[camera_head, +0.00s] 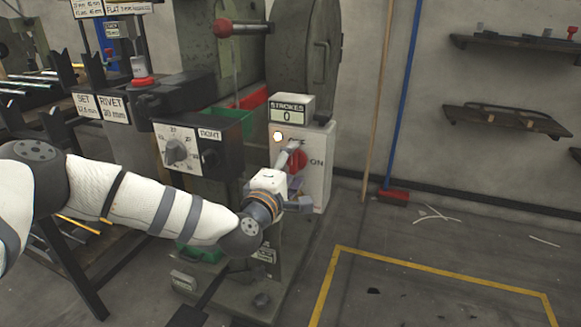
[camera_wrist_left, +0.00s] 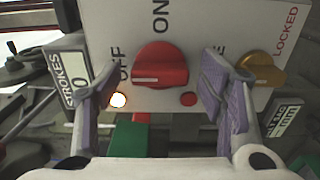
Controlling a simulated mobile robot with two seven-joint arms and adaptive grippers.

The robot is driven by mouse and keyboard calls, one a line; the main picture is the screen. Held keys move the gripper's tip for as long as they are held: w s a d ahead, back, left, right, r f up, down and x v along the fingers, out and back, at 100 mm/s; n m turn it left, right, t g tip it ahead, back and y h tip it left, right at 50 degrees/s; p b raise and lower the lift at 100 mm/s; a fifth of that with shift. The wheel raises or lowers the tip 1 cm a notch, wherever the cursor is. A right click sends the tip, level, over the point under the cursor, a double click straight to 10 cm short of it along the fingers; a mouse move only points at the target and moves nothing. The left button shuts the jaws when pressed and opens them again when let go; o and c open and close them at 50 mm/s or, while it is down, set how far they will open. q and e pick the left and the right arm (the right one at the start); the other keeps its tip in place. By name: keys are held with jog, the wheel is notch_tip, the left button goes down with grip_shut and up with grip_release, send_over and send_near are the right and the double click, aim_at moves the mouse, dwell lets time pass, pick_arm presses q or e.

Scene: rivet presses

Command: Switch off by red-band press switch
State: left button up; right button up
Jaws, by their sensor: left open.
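The red rotary switch (camera_head: 297,161) sits on a pale control box (camera_head: 318,150) on the press. The box carries a STROKES display reading 0 (camera_head: 288,115) and a lit lamp (camera_head: 278,135). In the left wrist view, the red knob (camera_wrist_left: 160,65) lies between the open fingers of my left gripper (camera_wrist_left: 165,95); contact is not visible. A short pale mark shows on the knob's left part. OFF is printed left of it, ON above it. In the head view my left gripper (camera_head: 292,178) is in front of the box, partly covering it. My right gripper is not in view.
A yellow knob (camera_wrist_left: 262,68) marked LOCKED is beside the right finger. A dark dial box (camera_head: 198,146) and a red-ringed part (camera_head: 142,82) stand to the left. A blue pole with red broom head (camera_head: 393,196) leans at the wall. Floor at right is mostly clear.

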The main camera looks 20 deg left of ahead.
pick_arm(q)
jog(key=s, duration=1.2)
jog(key=shift+a, duration=0.2)
jog(key=shift+r, duration=0.1)
